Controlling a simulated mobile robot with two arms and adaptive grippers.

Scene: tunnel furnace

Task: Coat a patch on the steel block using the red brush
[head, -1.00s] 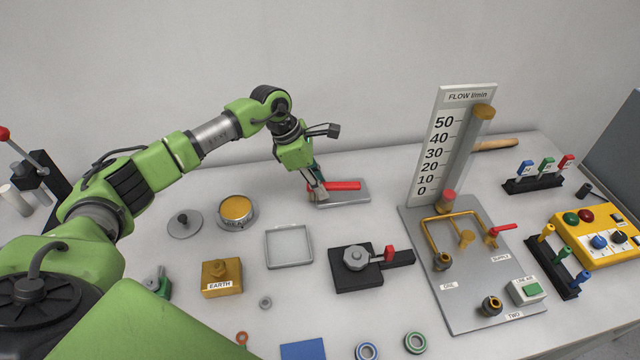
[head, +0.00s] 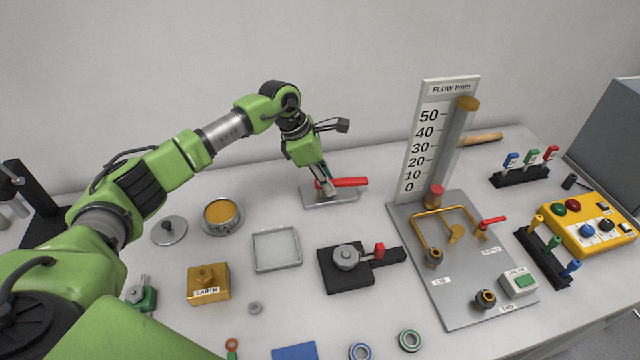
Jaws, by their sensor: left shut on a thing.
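My left gripper (head: 326,188) is shut on the red brush (head: 350,182), near the left end of its red handle. The handle lies about level and points right. The brush's bristles are hidden by the gripper. Directly below is a flat grey metal slab (head: 325,202), seemingly the steel block. I cannot tell whether the brush touches it, and no coated patch can be made out on it. An open round tin (head: 221,214) with amber contents stands to the left. My right gripper is not in view.
A grey lid (head: 169,230) lies left of the tin. A square grey frame (head: 277,249), a brass EARTH block (head: 208,284) and a black block with a grey knob (head: 345,270) stand nearer. The flow gauge panel (head: 434,140) rises to the right.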

